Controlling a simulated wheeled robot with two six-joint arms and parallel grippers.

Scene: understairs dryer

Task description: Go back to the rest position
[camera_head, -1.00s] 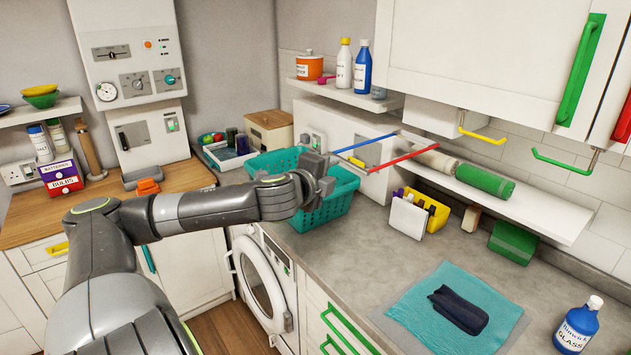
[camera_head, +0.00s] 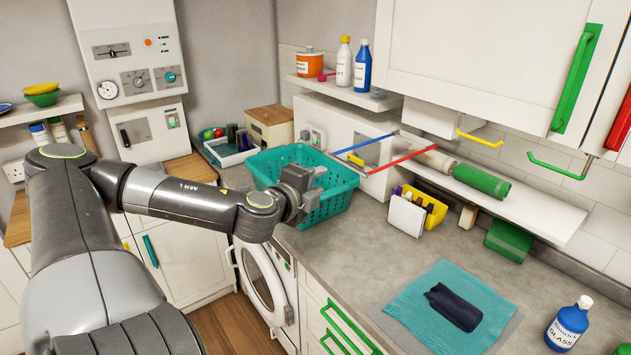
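My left gripper (camera_head: 304,186) is at the end of the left arm, which comes in from the left. It is in front of the teal basket (camera_head: 340,200) on the grey counter and overlaps it in the picture. I cannot tell whether it touches the basket. The fingers are small and partly merged with the basket behind, so their opening is unclear. Nothing is clearly seen held in them. My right gripper is not in view.
The white washing machine (camera_head: 262,283) with a round door is under the counter. A teal cloth (camera_head: 410,303) with a dark folded item (camera_head: 454,306) lies on the right. A blue bottle (camera_head: 569,322) stands beside it. Green, yellow and red handles hang at the upper right.

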